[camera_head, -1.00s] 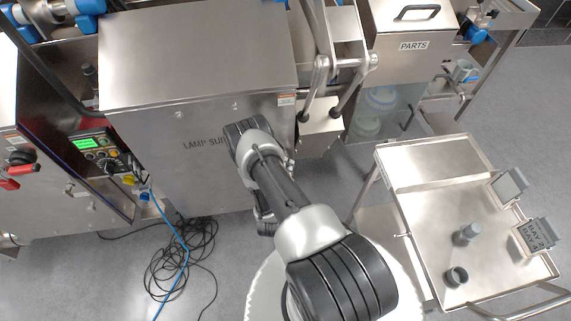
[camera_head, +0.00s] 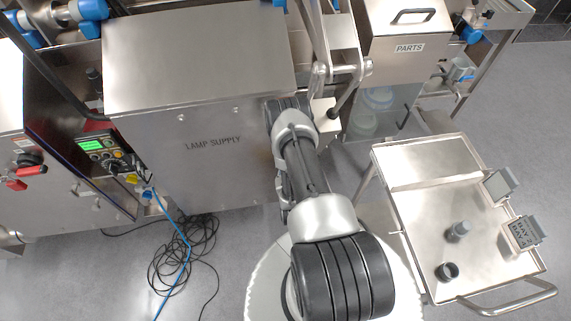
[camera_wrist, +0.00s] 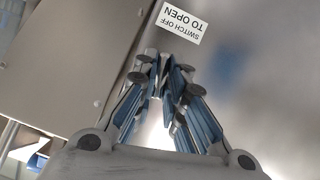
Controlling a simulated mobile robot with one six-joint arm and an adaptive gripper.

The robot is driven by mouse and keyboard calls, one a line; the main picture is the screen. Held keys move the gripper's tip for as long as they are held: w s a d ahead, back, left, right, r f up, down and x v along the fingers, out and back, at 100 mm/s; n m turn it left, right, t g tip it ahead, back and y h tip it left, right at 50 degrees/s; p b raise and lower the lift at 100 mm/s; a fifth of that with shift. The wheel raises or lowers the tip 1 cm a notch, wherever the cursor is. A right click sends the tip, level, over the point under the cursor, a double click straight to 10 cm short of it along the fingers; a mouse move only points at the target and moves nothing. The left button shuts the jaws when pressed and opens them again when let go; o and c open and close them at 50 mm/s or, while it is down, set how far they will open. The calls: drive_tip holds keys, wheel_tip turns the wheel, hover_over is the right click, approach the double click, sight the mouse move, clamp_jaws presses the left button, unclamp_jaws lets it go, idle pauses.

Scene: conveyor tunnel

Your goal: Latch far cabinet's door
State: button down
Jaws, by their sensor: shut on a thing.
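The steel lamp supply cabinet (camera_head: 190,60) stands at the back. Its lettered front door (camera_head: 215,165) hangs upright and looks about flush; a small gap cannot be ruled out. My arm reaches to the door's upper right edge, and in the head view it hides my gripper. In the wrist view my gripper (camera_wrist: 165,68) is closed at the door's edge, just beside a "switch off to open" label (camera_wrist: 182,20). Its fingers are shut on a small metal part, probably the latch, mostly hidden between them. The door face (camera_wrist: 255,75) fills the right of that view.
A steel cart (camera_head: 425,220) with cups and small stands is at right. A parts bin (camera_head: 408,40) stands behind it. A control panel (camera_head: 100,148) is left of the cabinet. Coiled cables (camera_head: 185,255) lie on the floor below the door.

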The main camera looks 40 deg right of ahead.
drive_tip(key=shift+d+m+t+y, duration=0.1)
drive_tip(key=shift+m+t+y, duration=0.25)
drive_tip(key=shift+m, duration=0.35)
drive_tip(key=c, duration=1.7)
unclamp_jaws()
drive_tip(key=shift+o, duration=0.2)
drive_tip(key=shift+s, duration=0.1)
drive_tip(key=v, duration=0.7)
drive_tip(key=shift+r, duration=0.2)
drive_tip(key=shift+s, duration=0.1)
